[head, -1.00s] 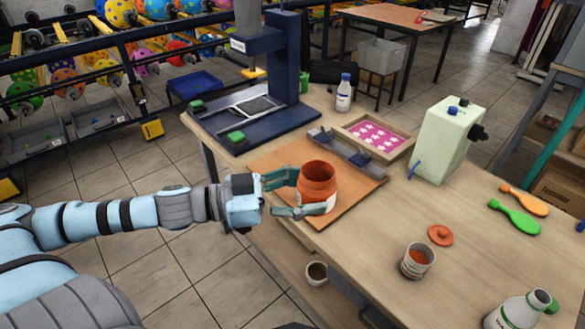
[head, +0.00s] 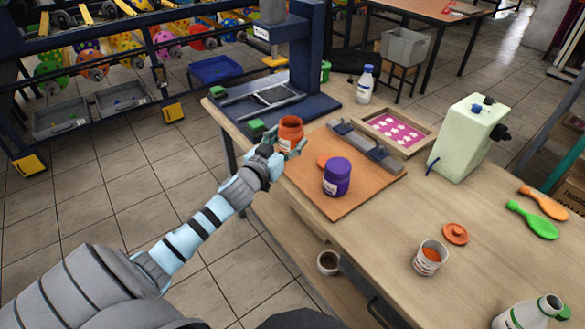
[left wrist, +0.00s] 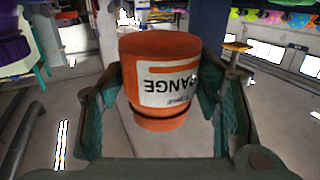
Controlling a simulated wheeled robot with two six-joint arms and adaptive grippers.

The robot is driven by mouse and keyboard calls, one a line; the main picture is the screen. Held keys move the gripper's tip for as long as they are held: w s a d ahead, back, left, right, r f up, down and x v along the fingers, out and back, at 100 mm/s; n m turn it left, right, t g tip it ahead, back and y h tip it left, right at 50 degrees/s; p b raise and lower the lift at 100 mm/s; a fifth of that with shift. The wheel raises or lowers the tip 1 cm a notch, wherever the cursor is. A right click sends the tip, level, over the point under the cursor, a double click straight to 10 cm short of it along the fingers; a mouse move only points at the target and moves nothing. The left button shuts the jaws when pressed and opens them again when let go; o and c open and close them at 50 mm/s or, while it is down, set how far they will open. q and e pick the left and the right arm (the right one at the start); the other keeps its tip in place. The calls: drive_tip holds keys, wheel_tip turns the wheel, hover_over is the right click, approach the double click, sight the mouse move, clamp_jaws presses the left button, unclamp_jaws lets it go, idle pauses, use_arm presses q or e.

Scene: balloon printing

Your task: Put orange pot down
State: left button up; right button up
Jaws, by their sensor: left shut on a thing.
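The orange pot (head: 291,132) is held upright, its top open, near the back left edge of the workbench, beside the press. My left gripper (head: 287,147) is shut on it, a finger on each side. In the left wrist view the orange pot (left wrist: 160,75) sits between both fingers (left wrist: 160,105), its label upside down. I cannot tell whether its base touches a surface. A purple pot (head: 337,177) stands on the brown board (head: 345,202). My right gripper is not in view.
The blue press (head: 307,60) with its base stands just behind the pot. A framed pink star screen (head: 393,129), a pale green machine (head: 466,140) and a white bottle (head: 365,85) are further right. An open cup of orange (head: 430,258) is at the front right.

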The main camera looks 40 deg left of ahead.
sight(288, 170)
use_arm(q)
wheel_tip(288, 170, down, 7)
drive_tip(key=b, duration=0.3)
drive_tip(key=shift+f, duration=0.1)
drive_tip(key=o, duration=1.3)
